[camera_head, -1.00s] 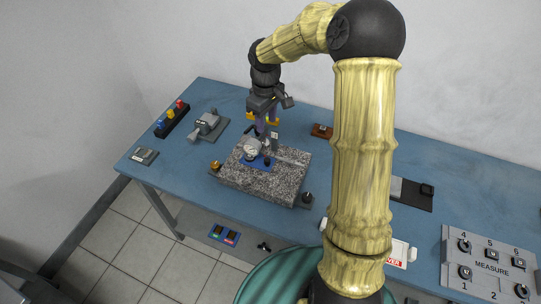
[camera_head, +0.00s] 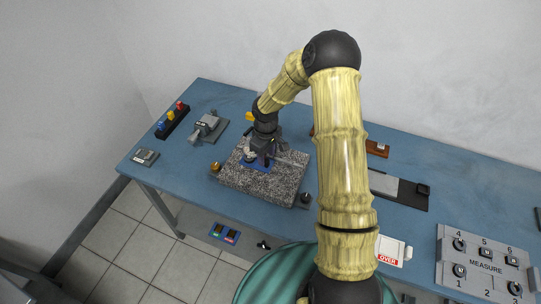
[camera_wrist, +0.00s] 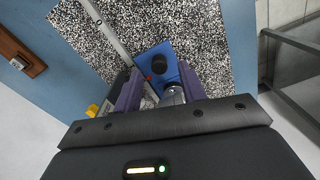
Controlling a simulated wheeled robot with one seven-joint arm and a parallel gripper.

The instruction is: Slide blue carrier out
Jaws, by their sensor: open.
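The blue carrier (camera_head: 250,166) lies on the speckled granite block (camera_head: 265,186), partly hidden by my gripper in the head view. In the wrist view the blue carrier (camera_wrist: 176,53) shows as a blue plate with a black knob (camera_wrist: 159,63) and a small red dot. My gripper (camera_wrist: 160,74) is open, its purple fingers on either side of the carrier's near part. The knob lies just beyond the fingertips in the picture; I cannot tell whether anything touches. The round dial gauge (camera_head: 250,155) is mostly hidden behind my gripper.
A pale graduated bar (camera_wrist: 106,32) runs across the granite. A brass knob (camera_head: 215,167) and a dark knob (camera_head: 306,198) sit at the block's edges. A grey clamp-like device (camera_head: 207,127) stands behind left.

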